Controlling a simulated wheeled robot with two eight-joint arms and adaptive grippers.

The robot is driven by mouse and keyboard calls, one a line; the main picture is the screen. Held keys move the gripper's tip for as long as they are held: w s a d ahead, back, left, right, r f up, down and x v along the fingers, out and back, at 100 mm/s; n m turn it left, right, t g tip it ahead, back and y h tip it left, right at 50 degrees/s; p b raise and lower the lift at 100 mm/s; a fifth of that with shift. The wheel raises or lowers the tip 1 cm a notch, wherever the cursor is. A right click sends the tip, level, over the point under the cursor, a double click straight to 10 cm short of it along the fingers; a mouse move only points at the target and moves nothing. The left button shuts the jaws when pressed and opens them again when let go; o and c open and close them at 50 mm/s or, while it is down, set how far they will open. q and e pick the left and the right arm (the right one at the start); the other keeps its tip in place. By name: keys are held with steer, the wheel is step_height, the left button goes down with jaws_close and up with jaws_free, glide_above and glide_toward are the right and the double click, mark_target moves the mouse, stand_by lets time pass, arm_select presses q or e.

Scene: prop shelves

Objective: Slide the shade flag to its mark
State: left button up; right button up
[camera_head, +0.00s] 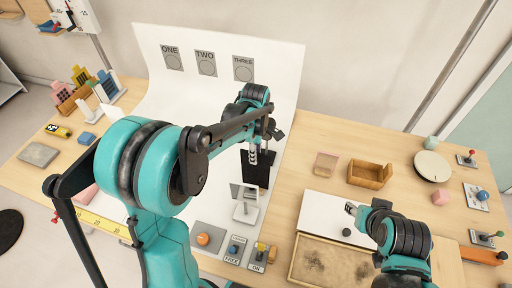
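A small grey panel on a white stand (236,191) stands upright on the table, in front of a black upright piece (262,172) on the white backdrop sheet. I cannot tell for certain which of these is the shade flag, and no mark for it can be made out. My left gripper (272,131) hangs above and behind the black piece, seen from behind; its fingers are mostly hidden by the arm and I cannot tell if they touch anything. My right gripper (351,209) is low over the white board at the right, beside a dark knob; its fingers are too small to read.
Signs ONE, TWO and THREE (243,69) hang on the backdrop. A FREE/ON switch panel (233,250), an orange knob (203,239), a wooden tray (370,174), a round disc (432,167) and several lever boxes stand nearby. My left arm covers much of the table's left middle.

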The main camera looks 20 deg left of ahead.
arm_select(q)
steer(key=b, duration=0.1)
glide_above(256, 172)
step_height(256, 172, down, 5)
steer(key=shift+w+a+f, duration=0.15)
steer(key=shift+w, duration=0.1)
jaws_close()
